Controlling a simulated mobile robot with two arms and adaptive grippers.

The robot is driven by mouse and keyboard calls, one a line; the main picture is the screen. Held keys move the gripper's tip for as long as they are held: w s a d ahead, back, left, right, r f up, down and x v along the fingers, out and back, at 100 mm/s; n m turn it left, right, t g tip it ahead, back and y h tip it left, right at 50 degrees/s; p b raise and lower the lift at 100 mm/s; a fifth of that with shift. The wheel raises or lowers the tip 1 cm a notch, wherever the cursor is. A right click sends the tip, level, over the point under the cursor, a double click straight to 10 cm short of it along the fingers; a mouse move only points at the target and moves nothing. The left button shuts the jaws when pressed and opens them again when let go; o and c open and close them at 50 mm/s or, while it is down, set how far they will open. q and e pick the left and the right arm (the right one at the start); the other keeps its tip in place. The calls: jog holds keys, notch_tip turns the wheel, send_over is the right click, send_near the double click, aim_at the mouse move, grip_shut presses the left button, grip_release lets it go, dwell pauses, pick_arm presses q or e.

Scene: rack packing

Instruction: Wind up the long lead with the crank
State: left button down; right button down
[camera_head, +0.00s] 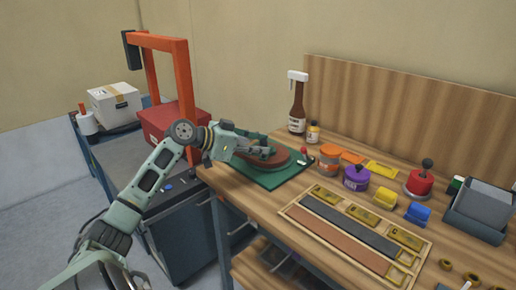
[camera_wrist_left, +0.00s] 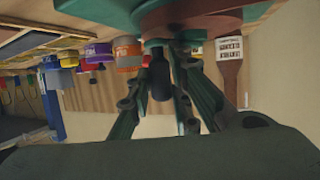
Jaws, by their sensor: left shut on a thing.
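The reel is a reddish-brown round drum (camera_head: 284,165) lying on a dark green base plate (camera_head: 291,178) at the bench's left end. My left gripper (camera_head: 262,151) reaches over the drum from the left. In the left wrist view, which is upside down, the gripper's fingers (camera_wrist_left: 168,62) close around a dark upright crank handle (camera_wrist_left: 160,80). The drum (camera_wrist_left: 190,22) shows just beyond the fingertips. The gripper covers part of the drum and most of the crank in the head view. I cannot make out the lead. My right gripper is not in view.
A slotted wooden tray (camera_head: 337,242) lies at the front. A red toolbox (camera_head: 172,121) sits on the left cabinet, close to my arm.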

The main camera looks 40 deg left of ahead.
pick_arm(q)
jog(key=shift+w+a+r, duration=0.1)
jog(key=shift+a+r, duration=0.05)
jog(key=shift+r, duration=0.1)
jog(key=c, duration=1.9)
grip_release()
jog(key=shift+o, duration=1.4)
jog(key=shift+w+f, duration=0.2)
jog(key=shift+f, duration=0.05)
jog(key=v, duration=1.2)
jog(key=shift+o, duration=0.2)
jog(key=shift+s, duration=0.1)
